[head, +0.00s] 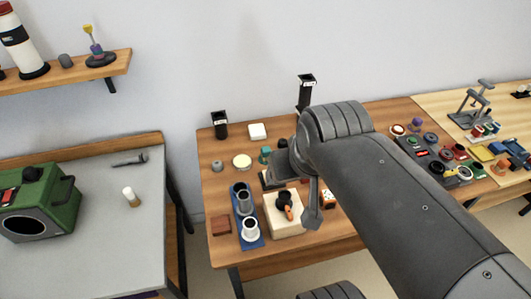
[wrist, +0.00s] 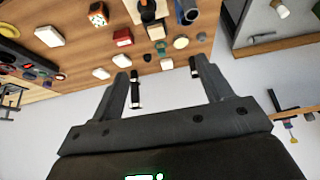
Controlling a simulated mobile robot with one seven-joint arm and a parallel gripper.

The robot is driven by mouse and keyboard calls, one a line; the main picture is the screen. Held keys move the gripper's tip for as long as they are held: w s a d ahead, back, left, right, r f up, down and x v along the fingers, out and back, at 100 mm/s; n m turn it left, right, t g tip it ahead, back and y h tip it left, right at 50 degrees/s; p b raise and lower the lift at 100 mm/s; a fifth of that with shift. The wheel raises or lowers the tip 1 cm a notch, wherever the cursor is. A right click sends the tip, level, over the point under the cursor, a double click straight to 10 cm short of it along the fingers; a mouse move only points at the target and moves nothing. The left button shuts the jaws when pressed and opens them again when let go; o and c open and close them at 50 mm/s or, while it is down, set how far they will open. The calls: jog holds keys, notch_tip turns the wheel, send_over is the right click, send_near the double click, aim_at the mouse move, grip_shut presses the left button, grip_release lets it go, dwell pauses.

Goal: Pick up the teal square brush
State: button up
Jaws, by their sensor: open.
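A small teal block-like thing (head: 265,155), which looks like the teal square brush, stands on the wooden table left of my gripper in the head view. In the wrist view a small teal patch (wrist: 160,46) shows beyond the fingertips, among other things; its bristles or handle cannot be made out. My gripper (wrist: 161,66) is open, with its two fingers wide apart and nothing held between them. It is apart from the teal thing. In the head view my arm hides part of the table and most of the gripper.
Two black holders with white labels (head: 219,125) (head: 306,88) stand along the table's back. A green machine (head: 40,200) is on the left bench.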

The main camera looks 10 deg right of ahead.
dwell(0.4)
jog(key=c, duration=0.3)
jog(key=shift+c, duration=0.2)
jog(key=g, duration=0.6)
send_over(266, 149)
notch_tip(266, 149, down, 19)
notch_tip(266, 149, down, 10)
jog(key=shift+w+f, duration=0.1)
jog(key=shift+f, duration=0.15)
